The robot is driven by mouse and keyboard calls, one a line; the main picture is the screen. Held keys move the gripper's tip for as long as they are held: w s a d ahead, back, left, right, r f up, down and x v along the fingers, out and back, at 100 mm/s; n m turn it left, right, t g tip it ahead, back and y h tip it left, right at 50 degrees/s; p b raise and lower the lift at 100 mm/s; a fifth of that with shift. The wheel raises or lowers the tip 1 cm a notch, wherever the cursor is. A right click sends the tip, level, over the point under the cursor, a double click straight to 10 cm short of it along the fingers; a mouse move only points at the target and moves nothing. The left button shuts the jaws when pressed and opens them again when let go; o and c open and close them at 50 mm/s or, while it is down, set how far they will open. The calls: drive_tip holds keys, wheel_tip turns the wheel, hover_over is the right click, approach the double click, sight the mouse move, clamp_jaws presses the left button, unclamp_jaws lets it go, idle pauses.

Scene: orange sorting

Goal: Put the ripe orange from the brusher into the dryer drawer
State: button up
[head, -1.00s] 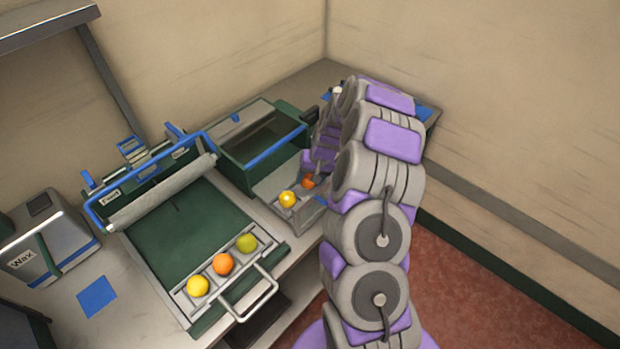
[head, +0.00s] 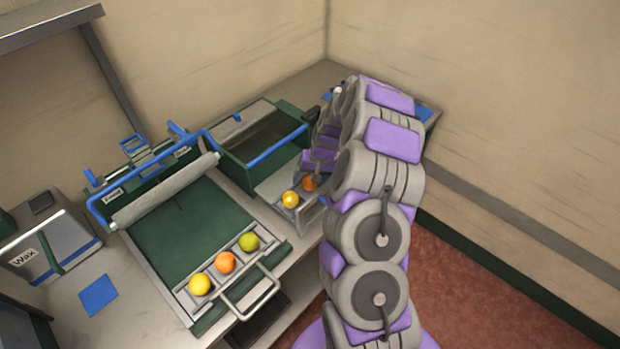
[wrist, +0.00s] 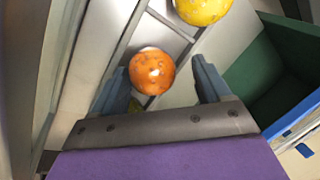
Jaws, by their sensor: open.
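An orange-coloured fruit (head: 310,183) lies in a grey slotted tray (head: 318,212) in front of the green open-topped box. It also shows in the wrist view (wrist: 152,71), between the two blue-grey fingers of my gripper (wrist: 158,68). My gripper is open, with a gap showing beside the fruit on the right. Contact on the left is unclear. A yellow fruit (head: 290,200) lies beside it in the same tray. A second orange fruit (head: 225,262) sits between a yellow and a yellow-green fruit in the left machine's front tray. I cannot read which machine is brusher or dryer.
The left machine has a green bed (head: 187,225), a roller (head: 165,190) and a front handle (head: 252,300). The green box (head: 228,165) has a blue bar. A wax container (head: 45,240) and a blue square (head: 98,294) are at left. My arm hides the bench's right part.

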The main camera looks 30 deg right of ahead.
drive_tip(key=shift+s+a+f, duration=0.3)
drive_tip(key=shift+s+f, duration=0.05)
drive_tip(key=shift+f, duration=0.1)
drive_tip(key=shift+w+r, duration=0.15)
drive_tip(key=shift+r, duration=0.2)
drive_tip(key=w+p+v, duration=0.1)
drive_tip(key=p+v, duration=0.1)
drive_tip(key=v, duration=1.1)
drive_tip(key=s+a+r+n, duration=0.2)
drive_tip(key=s+a+r, duration=0.3)
drive_tip(key=a+r, duration=0.3)
drive_tip(key=s+a+r+n+g+h, duration=0.1)
drive_tip(key=s+a+r, duration=0.2)
drive_tip(key=s+a, duration=0.45)
drive_tip(key=s+a+r+n+g, duration=0.2)
drive_tip(key=s+a+r, duration=0.15)
drive_tip(key=s, duration=0.65)
drive_tip(key=s+h, duration=0.1)
drive_tip(key=s, duration=1.4)
drive_tip(key=shift+s+a+f+g+h, duration=0.2)
drive_tip(key=shift+f+g+h, duration=0.1)
drive_tip(key=shift+f+g, duration=0.1)
drive_tip(key=shift+d, duration=0.1)
